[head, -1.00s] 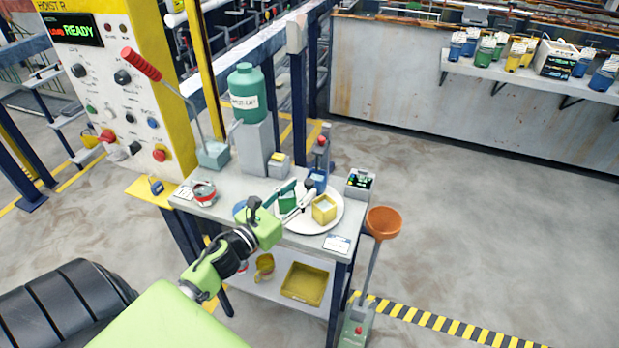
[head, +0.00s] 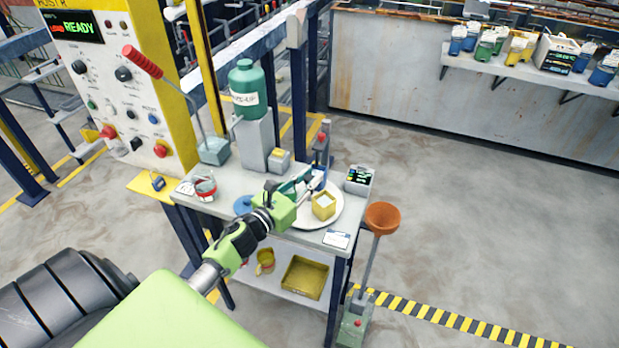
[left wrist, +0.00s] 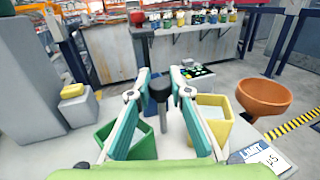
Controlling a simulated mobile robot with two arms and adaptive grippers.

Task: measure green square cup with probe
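The green square cup (left wrist: 146,147) shows in the left wrist view, partly covered by my left finger. In the head view my gripper largely hides it. My left gripper (head: 307,181) is over the white plate (head: 337,213). In the left wrist view its fingertips (left wrist: 160,80) close around the black head of the probe (left wrist: 160,91). The thin stem points down, between the green cup and the yellow square cup (left wrist: 213,108). The probe is apart from the green cup's opening, to its right in that view. My right gripper is not in view.
The yellow cup (head: 323,206) stands on the plate. A meter box (head: 359,180) is at the cart's right edge and an orange funnel (head: 382,217) beside the cart. A teal bottle (head: 245,88) and a lever (head: 142,62) rise at the back left.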

